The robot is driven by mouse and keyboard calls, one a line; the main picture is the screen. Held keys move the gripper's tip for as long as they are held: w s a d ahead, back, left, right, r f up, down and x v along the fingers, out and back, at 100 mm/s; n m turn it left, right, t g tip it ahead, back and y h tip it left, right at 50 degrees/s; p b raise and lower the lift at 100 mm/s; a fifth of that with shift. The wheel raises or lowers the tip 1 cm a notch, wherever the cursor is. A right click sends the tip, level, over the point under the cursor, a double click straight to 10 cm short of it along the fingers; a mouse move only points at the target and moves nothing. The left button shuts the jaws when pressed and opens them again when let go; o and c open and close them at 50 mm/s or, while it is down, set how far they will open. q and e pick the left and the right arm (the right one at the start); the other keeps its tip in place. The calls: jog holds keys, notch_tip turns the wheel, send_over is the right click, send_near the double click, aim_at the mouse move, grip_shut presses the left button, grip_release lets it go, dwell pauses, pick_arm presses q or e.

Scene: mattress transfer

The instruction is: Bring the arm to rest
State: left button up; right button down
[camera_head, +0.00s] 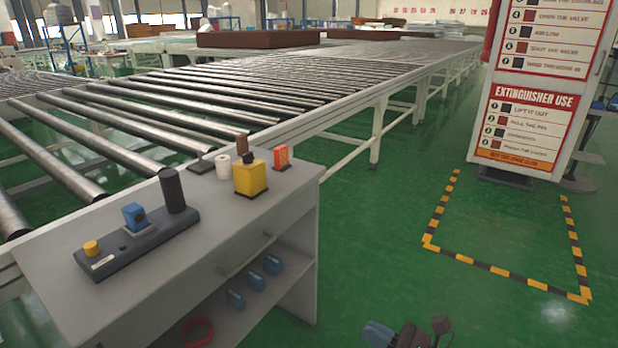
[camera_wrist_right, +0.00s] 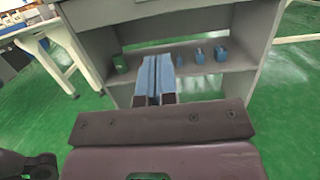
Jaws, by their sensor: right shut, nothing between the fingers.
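My right gripper (camera_head: 378,333) shows only in part at the bottom edge of the head view, over the green floor and to the right of the grey cabinet (camera_head: 240,270). In the right wrist view its two blue fingers (camera_wrist_right: 155,78) lie side by side, shut, with nothing between them. They point towards the cabinet's open shelf (camera_wrist_right: 205,85); the distance to it is hard to tell. My left gripper is not in view.
On the cabinet top are a control box (camera_head: 140,240), a yellow block (camera_head: 250,177), a white roll (camera_head: 223,167) and a red item (camera_head: 282,157). A roller conveyor (camera_head: 200,97) runs behind. A sign stand (camera_head: 530,110) stands right. Green floor between is clear.

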jog(key=d+h, duration=0.1)
jog(key=d, duration=0.5)
jog(key=s+d+f+m+t+h, duration=0.1)
jog(key=s+d+f+m+h, duration=0.2)
jog(key=s+m, duration=0.55)
jog(key=s+d+f+m+h, duration=0.1)
jog(key=s+d+m+h, duration=0.3)
jog(key=s+m, duration=0.5)
jog(key=s+d+f+m+t+h, duration=0.1)
jog(key=s+d+f+m+h, duration=0.2)
jog(key=s+m, duration=0.6)
jog(key=s+d+r+m+g+h, duration=0.2)
jog(key=s+m+g+h, duration=0.2)
jog(key=s+m, duration=0.75)
pick_arm(q)
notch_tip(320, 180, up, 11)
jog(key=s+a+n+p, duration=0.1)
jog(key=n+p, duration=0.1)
jog(key=p, duration=1.5)
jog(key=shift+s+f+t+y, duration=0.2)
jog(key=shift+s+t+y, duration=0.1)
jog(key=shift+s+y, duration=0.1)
pick_arm(e)
notch_tip(320, 180, up, 10)
jog(key=w+a+m+t+h, duration=0.1)
jog(key=a+m+t+h, duration=0.1)
jog(key=m, duration=0.6)
jog(key=shift+w+a+r, duration=0.2)
jog(key=shift+r, duration=0.05)
